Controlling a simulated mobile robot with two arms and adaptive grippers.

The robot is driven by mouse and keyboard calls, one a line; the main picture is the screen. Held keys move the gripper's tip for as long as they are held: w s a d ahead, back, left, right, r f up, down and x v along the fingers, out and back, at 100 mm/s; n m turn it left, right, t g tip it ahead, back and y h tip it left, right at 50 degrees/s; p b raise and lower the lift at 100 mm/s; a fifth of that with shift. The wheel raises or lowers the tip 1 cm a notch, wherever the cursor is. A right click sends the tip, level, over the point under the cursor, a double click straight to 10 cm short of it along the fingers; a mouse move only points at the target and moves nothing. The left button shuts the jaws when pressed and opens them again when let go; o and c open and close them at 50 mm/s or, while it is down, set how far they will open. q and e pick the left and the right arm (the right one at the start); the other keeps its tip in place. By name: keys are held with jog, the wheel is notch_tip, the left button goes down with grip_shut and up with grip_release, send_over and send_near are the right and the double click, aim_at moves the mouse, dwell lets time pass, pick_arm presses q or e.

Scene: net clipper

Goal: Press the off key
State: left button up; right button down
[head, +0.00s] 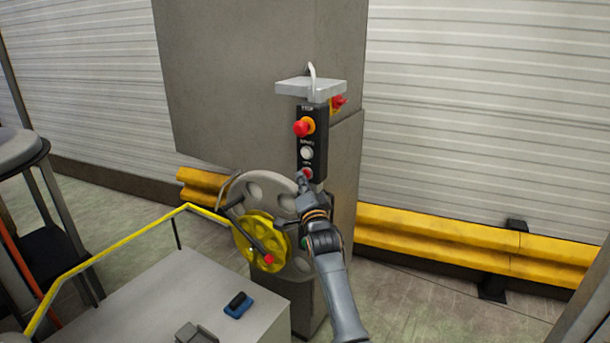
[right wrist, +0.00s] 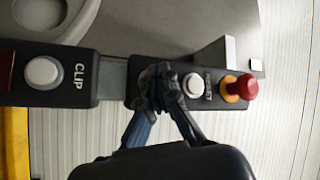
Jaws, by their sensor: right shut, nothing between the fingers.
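A black control box (head: 317,140) hangs upright on the front of a grey machine column. It carries a red mushroom button (head: 302,128) on an orange collar at the top and a white button (head: 306,153) in the middle. At the bottom is a red key (head: 307,173), apparently the off key; its label is too small to read. My right gripper (head: 302,181) is shut and empty, its tips at this lowest key. In the right wrist view the closed fingers (right wrist: 160,84) cover that key, so I cannot tell whether they touch it. My left gripper is out of view.
A grey wheel with a yellow hub (head: 262,240) stands left of my arm. A yellow barrier (head: 430,232) runs along the wall.

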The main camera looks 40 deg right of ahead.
jog(key=shift+s+a, duration=0.25)
jog(key=shift+a, duration=0.3)
jog(key=shift+a+p, duration=0.1)
jog(key=shift+p, duration=0.2)
jog(key=a, duration=0.1)
jog(key=s+a+p, duration=0.1)
jog(key=a, duration=0.1)
jog(key=s+a, duration=0.1)
jog(key=shift+a+p, duration=0.2)
jog(key=shift+p, duration=0.2)
jog(key=shift+f, duration=0.1)
